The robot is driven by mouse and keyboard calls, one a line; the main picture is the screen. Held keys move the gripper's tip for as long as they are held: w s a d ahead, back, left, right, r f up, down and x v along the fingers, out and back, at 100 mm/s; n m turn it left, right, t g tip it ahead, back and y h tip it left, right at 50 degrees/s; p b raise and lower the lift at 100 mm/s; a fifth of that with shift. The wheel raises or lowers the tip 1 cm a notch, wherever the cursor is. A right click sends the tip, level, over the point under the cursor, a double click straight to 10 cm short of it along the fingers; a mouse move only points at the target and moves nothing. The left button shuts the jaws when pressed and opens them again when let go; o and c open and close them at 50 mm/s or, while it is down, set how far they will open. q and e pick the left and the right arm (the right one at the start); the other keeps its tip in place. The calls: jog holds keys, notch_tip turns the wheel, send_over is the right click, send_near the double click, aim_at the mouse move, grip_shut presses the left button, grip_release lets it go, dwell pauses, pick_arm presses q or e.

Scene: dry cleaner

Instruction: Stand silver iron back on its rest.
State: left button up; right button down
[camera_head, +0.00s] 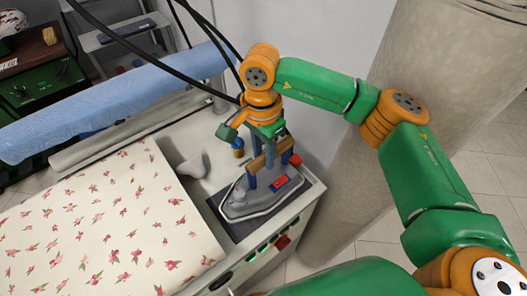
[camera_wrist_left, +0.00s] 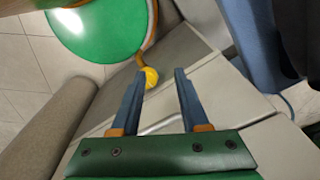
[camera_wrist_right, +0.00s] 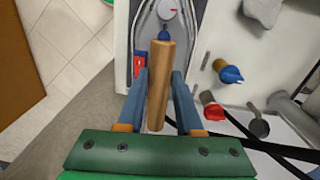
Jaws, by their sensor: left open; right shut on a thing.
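The silver iron (camera_head: 262,199) is at the right end of the ironing table, sole down and level, over a dark rest pad (camera_head: 226,223). I cannot tell whether its sole touches the pad. My right gripper (camera_head: 265,168) comes down from above and is shut on the iron's wooden handle; the handle (camera_wrist_right: 159,80) lies between its fingers in the right wrist view. The iron's grey body (camera_wrist_right: 148,35) shows beyond the fingertips there. My left gripper (camera_wrist_left: 162,85) is open and empty in the left wrist view, and is not seen in the head view.
A flowered cloth (camera_head: 105,220) covers the table left of the iron. A blue padded roll (camera_head: 120,105) lies behind. Black hoses (camera_head: 150,65) hang down near my right wrist. A beige column (camera_head: 420,60) stands close on the right. Knobs (camera_wrist_right: 228,72) show beside the iron.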

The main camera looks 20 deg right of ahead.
dwell(0.4)
jog(key=c, duration=0.9)
grip_release()
jog(key=shift+a, duration=0.1)
jog(key=o, duration=0.4)
jog(key=shift+s, duration=0.25)
jog(key=shift+o, duration=0.3)
jog(key=shift+f, duration=0.1)
jog(key=o, duration=0.4)
jog(key=shift+o, duration=0.2)
notch_tip(320, 180, up, 9)
jog(key=p, duration=0.6)
jog(key=shift+r, duration=0.2)
jog(key=shift+f, duration=0.1)
